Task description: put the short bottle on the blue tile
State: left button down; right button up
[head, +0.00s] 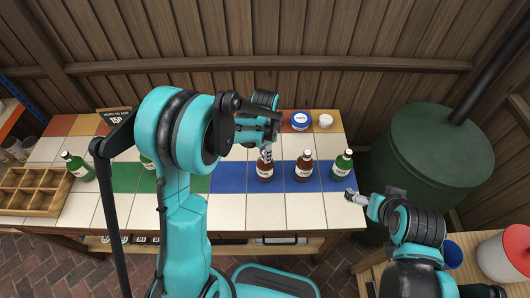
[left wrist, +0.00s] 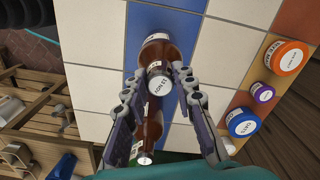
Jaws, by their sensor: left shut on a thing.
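My left gripper (head: 267,150) is shut on a brown bottle (head: 265,170) with a white label. In the left wrist view the fingers (left wrist: 158,78) are on either side of this bottle (left wrist: 157,52), near its white dated cap. The bottle is upright over the blue tiles (head: 229,177); I cannot tell whether its base touches them. A second brown bottle (head: 303,170) and a green bottle (head: 342,166) stand to its right on the blue row. My right gripper (head: 353,197) is low at the table's right edge; its jaw opening is unclear.
A green bottle (head: 77,167) stands at the left by a wooden divided crate (head: 36,190). Another green bottle (head: 147,162) is partly hidden by my left arm. Blue-lidded (head: 301,120) and white-lidded (head: 325,121) jars stand at the back. The front white tiles are clear.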

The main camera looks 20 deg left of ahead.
pick_arm(q)
jog(key=c, duration=1.2)
grip_release()
jog(key=shift+r+p, duration=0.3)
jog(key=shift+p, duration=0.05)
notch_tip(320, 180, up, 11)
jog(key=p, duration=0.3)
jog(key=s+a+r+n+t, duration=0.1)
jog(key=s+r+n+t, duration=0.1)
jog(key=s, duration=0.3)
jog(key=s+r+n+t, duration=0.2)
jog(key=s+r+n, duration=0.1)
jog(key=s, duration=0.3)
jog(key=s+a+r+n+t, duration=0.1)
jog(key=s+r+n+t, duration=0.1)
jog(key=s+n, duration=0.3)
jog(key=shift+s+a+r+t, duration=0.35)
jog(key=shift+s+t, duration=0.1)
jog(key=shift+t, duration=0.15)
